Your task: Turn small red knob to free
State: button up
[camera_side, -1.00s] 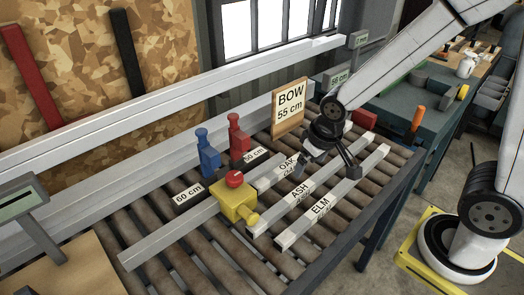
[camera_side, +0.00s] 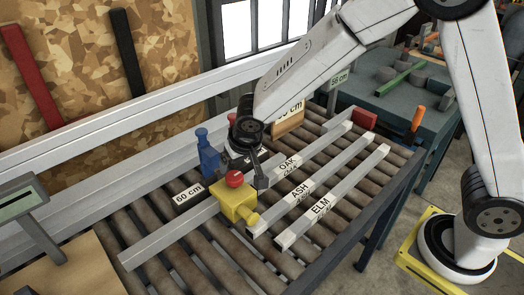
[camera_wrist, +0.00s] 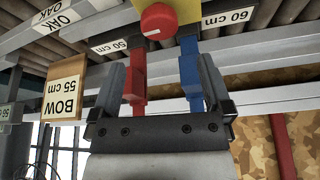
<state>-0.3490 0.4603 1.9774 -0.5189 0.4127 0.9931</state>
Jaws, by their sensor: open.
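The small red knob (camera_side: 235,179) sits on top of a yellow block (camera_side: 236,202), which is on a pale rail over the rollers. In the wrist view the round red knob (camera_wrist: 158,20) shows at the top centre against the yellow block (camera_wrist: 185,10). My gripper (camera_side: 252,172) is just behind and to the right of the knob in the side view, apart from it as far as I can tell. In the wrist view my gripper (camera_wrist: 163,68) is open, with fingers wide apart and nothing gripped. The knob's setting marks cannot be read.
A blue clamp (camera_side: 208,158) stands left of my gripper; a red clamp (camera_side: 232,118) is mostly hidden behind it. Both show between my fingers in the wrist view. A 60 cm label (camera_side: 188,194) is nearby.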

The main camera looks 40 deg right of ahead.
aim_at(234, 176)
jog(key=shift+x, duration=3.9)
jog(key=shift+c, duration=0.2)
jog(key=c, duration=1.2)
